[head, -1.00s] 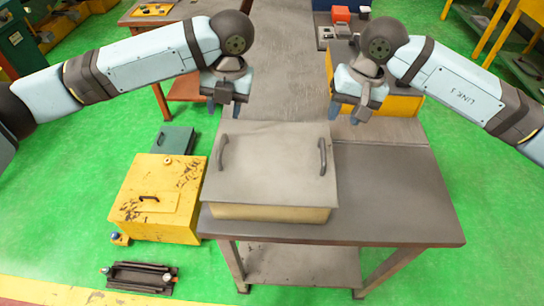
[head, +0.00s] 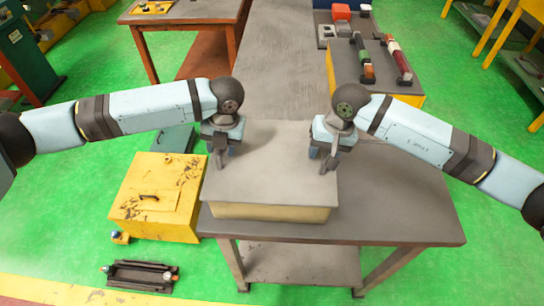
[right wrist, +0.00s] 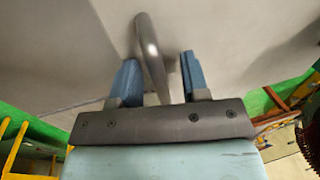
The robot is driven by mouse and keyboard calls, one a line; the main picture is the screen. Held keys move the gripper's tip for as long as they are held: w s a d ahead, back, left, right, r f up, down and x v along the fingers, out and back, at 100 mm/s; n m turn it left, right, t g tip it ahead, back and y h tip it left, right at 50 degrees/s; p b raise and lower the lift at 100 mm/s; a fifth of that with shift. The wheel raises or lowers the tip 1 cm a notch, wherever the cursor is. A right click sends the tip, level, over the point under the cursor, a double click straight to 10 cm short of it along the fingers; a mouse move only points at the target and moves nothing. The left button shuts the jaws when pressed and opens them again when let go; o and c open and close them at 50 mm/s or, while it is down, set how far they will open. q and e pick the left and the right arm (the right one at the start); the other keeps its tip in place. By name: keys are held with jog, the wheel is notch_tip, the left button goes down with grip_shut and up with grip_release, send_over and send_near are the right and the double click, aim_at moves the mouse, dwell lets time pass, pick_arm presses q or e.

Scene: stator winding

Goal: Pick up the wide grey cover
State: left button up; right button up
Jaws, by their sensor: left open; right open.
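The wide grey cover (head: 270,180) lies flat on a cream box (head: 270,213) on the table. My left gripper (head: 219,160) is over the cover's left handle, which is hidden behind it in the head view. My right gripper (head: 324,160) is over the right handle, also mostly hidden in the head view. In the right wrist view the grey bar handle (right wrist: 151,50) reaches between the two blue fingers of my right gripper (right wrist: 158,78). Both fingers stand apart from it. Both grippers are open.
The box stands on the left part of a brown table (head: 400,200); the table's right side is clear. A yellow box (head: 158,195) and a dark rack (head: 139,275) are on the green floor at left. A yellow cabinet (head: 410,101) with coloured parts on top stands behind.

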pick_arm(q)
grip_shut()
pick_arm(e)
grip_shut()
pick_arm(q)
jog(key=shift+r, duration=0.1)
dwell(1.2)
